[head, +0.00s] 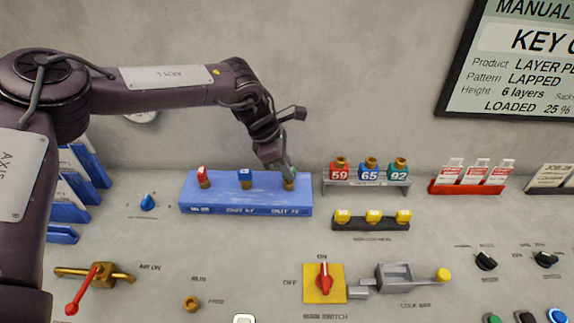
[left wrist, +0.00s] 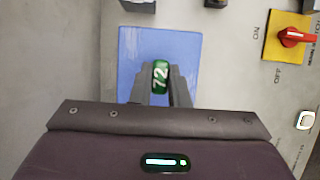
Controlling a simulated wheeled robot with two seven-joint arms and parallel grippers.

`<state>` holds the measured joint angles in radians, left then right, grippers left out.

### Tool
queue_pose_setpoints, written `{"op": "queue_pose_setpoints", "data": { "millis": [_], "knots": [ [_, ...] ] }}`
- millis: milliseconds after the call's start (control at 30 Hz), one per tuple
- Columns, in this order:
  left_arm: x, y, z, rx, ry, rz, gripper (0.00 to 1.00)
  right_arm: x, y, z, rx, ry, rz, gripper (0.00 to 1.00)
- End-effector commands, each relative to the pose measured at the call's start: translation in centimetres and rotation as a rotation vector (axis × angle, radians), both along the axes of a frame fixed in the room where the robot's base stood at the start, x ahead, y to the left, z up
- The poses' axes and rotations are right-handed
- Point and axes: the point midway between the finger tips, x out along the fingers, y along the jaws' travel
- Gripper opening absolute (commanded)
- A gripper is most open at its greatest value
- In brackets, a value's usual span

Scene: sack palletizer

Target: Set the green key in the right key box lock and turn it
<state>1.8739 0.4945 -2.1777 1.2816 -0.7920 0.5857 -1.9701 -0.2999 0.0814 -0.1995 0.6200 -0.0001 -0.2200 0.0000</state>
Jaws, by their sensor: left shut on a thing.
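The blue key box (head: 245,211) sits at the back of the console, with three locks in a row. A red key (head: 202,171) stands in its left lock and a blue key (head: 244,175) in its middle lock. My left gripper (head: 288,170) is over the right lock (head: 289,184), shut on the green key (left wrist: 160,76), which is marked 72. In the head view the fingers mostly hide this key. The key is upright at the brass lock; how deep it sits I cannot tell. The box top also shows in the left wrist view (left wrist: 135,50). My right gripper is not in view.
A grey rack (head: 366,183) right of the box holds red, blue and green keys marked 59, 65 and 92. Yellow pieces sit on a dark strip (head: 371,225) before it. The red main switch (head: 324,279) and lock bar (head: 405,279) stand nearer. Bare console lies before the box.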

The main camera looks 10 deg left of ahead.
Motion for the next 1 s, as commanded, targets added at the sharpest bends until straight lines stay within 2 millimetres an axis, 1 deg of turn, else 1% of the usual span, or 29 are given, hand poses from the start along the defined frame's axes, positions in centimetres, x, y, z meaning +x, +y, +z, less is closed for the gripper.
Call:
{"op": "queue_pose_setpoints", "data": {
  "millis": [567,1000],
  "knots": [
    [0.02,-0.01,-0.27,0.0,-0.001,0.0,0.0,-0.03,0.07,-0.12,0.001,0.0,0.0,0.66],
    [0.04,-0.01,-0.86,0.0,-0.001,-0.001,0.0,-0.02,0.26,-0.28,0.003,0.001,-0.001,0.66]
  ]
}}
